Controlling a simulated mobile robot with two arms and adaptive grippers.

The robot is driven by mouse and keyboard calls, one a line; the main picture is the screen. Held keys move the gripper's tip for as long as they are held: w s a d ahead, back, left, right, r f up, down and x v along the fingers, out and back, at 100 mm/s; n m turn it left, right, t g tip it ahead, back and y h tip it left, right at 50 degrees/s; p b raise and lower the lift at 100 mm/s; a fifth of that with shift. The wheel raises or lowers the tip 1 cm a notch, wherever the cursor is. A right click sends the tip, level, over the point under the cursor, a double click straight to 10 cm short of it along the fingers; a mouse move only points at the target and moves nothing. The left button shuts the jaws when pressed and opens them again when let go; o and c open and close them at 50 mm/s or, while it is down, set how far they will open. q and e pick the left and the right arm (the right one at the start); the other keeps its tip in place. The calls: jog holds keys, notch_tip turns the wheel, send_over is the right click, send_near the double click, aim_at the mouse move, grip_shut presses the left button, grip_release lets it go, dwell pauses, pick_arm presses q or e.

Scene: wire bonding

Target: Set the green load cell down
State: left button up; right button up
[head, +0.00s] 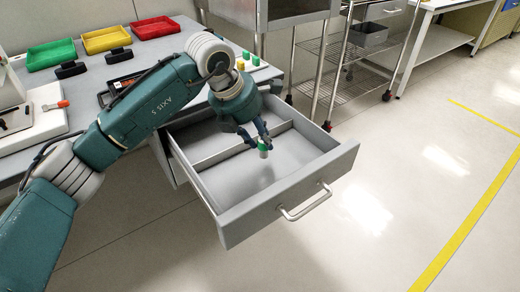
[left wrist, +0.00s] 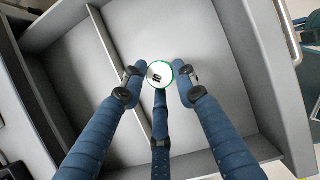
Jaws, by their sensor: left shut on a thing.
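The green load cell (head: 264,146) is small, with a green upper part and a pale lower part. In the left wrist view the load cell (left wrist: 160,74) shows as a round white face with a green rim and a dark mark. My left gripper (head: 261,144) is shut on it, with three blue fingers around it in the left wrist view (left wrist: 157,80). It holds the load cell over the open grey drawer (head: 283,196). The gap between the load cell and the drawer floor is hard to judge. My right gripper is not in view.
A divider (left wrist: 118,68) splits the drawer; the load cell is over the larger, empty front part. Green (head: 51,54), yellow (head: 106,39) and red (head: 155,27) trays stand on the bench. Several small coloured pieces (head: 246,57) stand at the bench edge. A wire rack (head: 345,62) is behind.

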aim_at(260, 149)
pick_arm(q)
notch_tip(260, 149, down, 4)
jog(key=shift+r, duration=0.15)
jog(key=shift+f, duration=0.2)
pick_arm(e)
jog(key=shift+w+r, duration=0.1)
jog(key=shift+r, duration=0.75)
pick_arm(q)
jog(key=shift+f+b, duration=0.1)
jog(key=shift+b, duration=0.2)
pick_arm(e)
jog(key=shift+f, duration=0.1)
pick_arm(q)
jog(key=o, duration=1.2)
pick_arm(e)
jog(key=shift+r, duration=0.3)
